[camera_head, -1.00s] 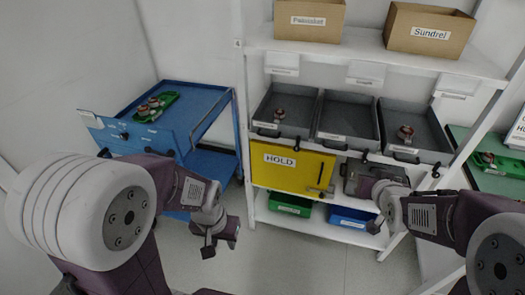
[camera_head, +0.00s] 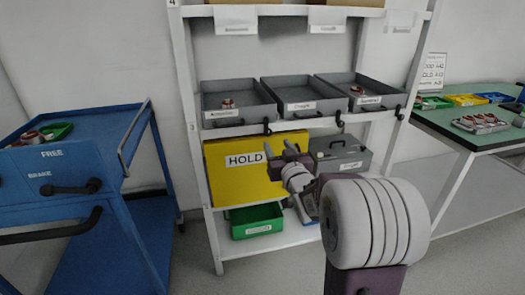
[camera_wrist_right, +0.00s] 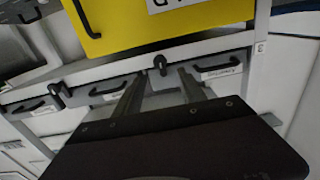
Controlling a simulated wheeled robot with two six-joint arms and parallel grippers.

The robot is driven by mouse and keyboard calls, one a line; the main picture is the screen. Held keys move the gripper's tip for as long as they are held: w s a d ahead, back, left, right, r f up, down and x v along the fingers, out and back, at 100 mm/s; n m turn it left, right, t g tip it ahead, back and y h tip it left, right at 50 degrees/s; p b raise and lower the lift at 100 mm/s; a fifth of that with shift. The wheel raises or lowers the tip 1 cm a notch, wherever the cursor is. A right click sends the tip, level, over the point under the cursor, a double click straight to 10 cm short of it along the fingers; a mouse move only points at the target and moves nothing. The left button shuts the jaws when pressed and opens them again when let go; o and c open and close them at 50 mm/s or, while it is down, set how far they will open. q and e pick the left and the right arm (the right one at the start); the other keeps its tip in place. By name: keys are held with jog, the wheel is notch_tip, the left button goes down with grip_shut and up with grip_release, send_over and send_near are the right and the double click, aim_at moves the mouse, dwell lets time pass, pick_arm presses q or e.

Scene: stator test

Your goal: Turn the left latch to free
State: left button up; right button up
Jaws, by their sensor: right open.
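The left latch (camera_head: 267,127) is a small black piece on the shelf edge, between the left and middle grey trays. It appears to hang downward. In the upside-down right wrist view the left latch (camera_wrist_right: 160,65) shows beyond my fingers, in the gap between them. My right gripper (camera_head: 284,152) is in front of the yellow HOLD panel (camera_head: 228,180), below the latch and apart from it. The gripper (camera_wrist_right: 160,93) is open and empty in the wrist view. My left gripper is out of view.
Similar latches sit at the middle (camera_head: 339,120) and right (camera_head: 399,113). Grey trays (camera_head: 235,115) are above; a green bin (camera_head: 257,222) and grey case (camera_head: 345,158) are below. A blue cart (camera_head: 135,135) with a black lever (camera_head: 70,187) labelled FREE and BRAKE stands left.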

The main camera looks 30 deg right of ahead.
aim_at(269, 132)
jog(key=b+x, duration=0.1)
jog(key=x, duration=0.8)
jog(key=shift+f, duration=0.1)
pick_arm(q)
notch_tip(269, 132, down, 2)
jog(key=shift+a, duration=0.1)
pick_arm(e)
jog(key=shift+c, duration=0.3)
grip_shut()
